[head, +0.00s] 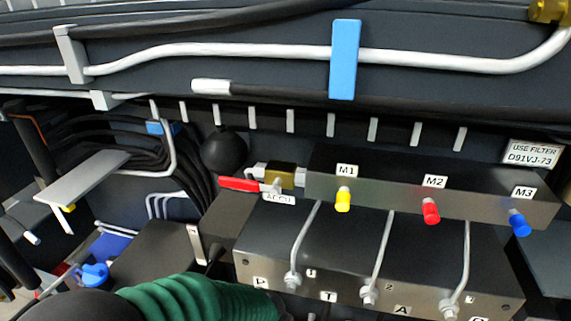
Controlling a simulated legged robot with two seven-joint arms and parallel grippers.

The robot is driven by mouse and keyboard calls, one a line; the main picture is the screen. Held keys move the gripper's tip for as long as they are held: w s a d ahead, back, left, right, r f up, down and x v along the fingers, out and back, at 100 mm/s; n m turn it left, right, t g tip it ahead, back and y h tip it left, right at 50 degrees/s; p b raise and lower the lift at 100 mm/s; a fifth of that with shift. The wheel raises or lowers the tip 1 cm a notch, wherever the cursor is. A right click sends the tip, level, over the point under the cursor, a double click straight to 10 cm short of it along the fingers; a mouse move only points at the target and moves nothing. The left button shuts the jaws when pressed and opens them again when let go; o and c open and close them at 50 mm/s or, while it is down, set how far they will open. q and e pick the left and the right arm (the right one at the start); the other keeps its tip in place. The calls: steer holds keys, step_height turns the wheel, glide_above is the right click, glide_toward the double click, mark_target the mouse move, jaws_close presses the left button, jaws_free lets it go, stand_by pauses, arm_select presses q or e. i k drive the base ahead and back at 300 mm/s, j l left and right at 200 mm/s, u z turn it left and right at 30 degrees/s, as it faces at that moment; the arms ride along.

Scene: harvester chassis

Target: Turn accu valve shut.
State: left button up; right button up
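The accu valve has a brass body (286,175) at the left end of the dark manifold block, near the picture's middle. Its red lever handle (238,184) points left, roughly in line with the valve's pale end fittings. A white ACCU label (279,198) sits just below the valve. Nothing touches the handle or covers it. Neither of my grippers shows in the head view.
A black ball-shaped part (224,151) stands close behind and left of the handle. Yellow (343,200), red (431,211) and blue (519,223) caps stick out to the right. A green corrugated hose (195,303) lies below. Black hoses (190,165) run behind on the left.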

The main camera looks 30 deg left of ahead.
mark_target(228, 182)
steer(key=u, duration=1.2)
steer(key=k+z, duration=0.1)
steer(key=j, duration=0.05)
